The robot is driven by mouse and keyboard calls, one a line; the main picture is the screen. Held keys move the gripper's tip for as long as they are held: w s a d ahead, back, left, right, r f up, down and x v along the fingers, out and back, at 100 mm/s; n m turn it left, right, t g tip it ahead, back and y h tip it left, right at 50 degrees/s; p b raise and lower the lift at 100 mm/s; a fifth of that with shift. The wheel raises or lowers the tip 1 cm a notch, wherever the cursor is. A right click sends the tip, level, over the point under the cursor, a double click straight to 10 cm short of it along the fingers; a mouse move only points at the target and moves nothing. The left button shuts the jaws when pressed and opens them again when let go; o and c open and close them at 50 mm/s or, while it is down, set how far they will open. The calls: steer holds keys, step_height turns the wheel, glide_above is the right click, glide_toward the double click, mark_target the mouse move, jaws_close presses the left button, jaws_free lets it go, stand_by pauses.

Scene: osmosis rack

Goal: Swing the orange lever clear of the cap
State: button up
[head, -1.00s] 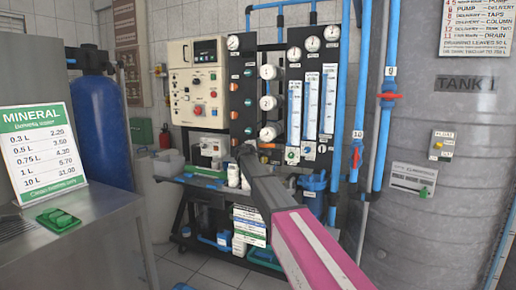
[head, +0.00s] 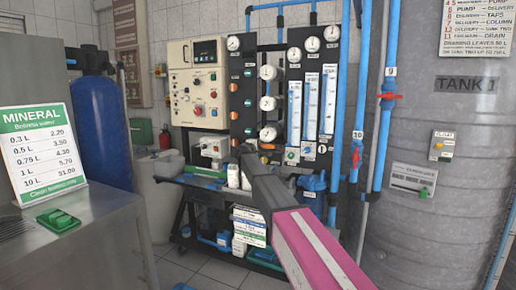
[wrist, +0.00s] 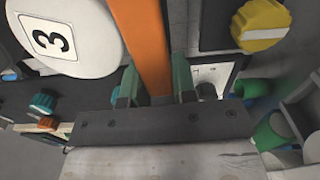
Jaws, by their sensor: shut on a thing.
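The orange lever (wrist: 147,40) runs down from the top of the wrist view. My gripper (wrist: 157,85) has its two green fingertips on either side of the lever and is shut on it. The round white cap (wrist: 82,22) marked 3 is just left of the lever. The lever's edge runs close along the cap's right rim; I cannot tell whether it overlaps it. In the head view my gripper (head: 244,151) is at the lower left of the black panel, near the lowest white cap (head: 268,133). The lever is hard to make out there.
A yellow knob (wrist: 261,25) is right of the lever, and a teal knob (wrist: 43,103) is at lower left. Blue and green fittings are at right. The panel carries gauges (head: 312,44) and flow tubes (head: 328,98). Blue pipes and a grey tank (head: 450,190) stand right.

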steer(key=o, duration=0.9)
steer(key=shift+f, duration=0.1)
